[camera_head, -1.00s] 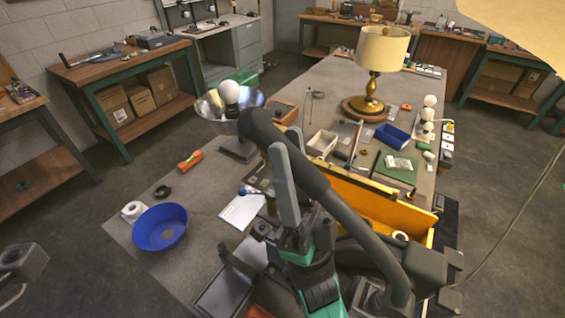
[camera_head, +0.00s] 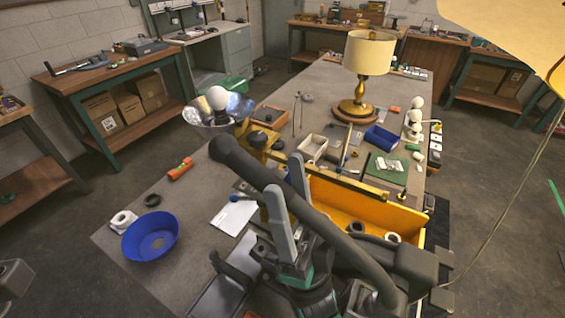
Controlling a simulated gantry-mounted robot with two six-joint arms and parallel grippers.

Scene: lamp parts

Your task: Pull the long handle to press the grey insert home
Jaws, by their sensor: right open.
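The long dark grey handle (camera_head: 262,182) runs diagonally from its rounded free end at upper left down to the lower right. My right gripper (camera_head: 290,200) is open. Its two light grey fingers point up, one on the near side of the handle and one on the far side, so the handle passes between them in the picture. I cannot tell whether either finger touches it. A yellow upright body (camera_head: 259,141), perhaps part of the press, shows behind the handle's free end. The grey insert cannot be made out.
A yellow bin (camera_head: 345,197) lies just behind the handle. A blue bowl (camera_head: 150,236) and white roll (camera_head: 123,221) stand at the left table edge. A metal bowl-shaped shade with a bulb (camera_head: 217,98) and a brass lamp (camera_head: 369,60) stand farther back. The left part of the tabletop is mostly clear.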

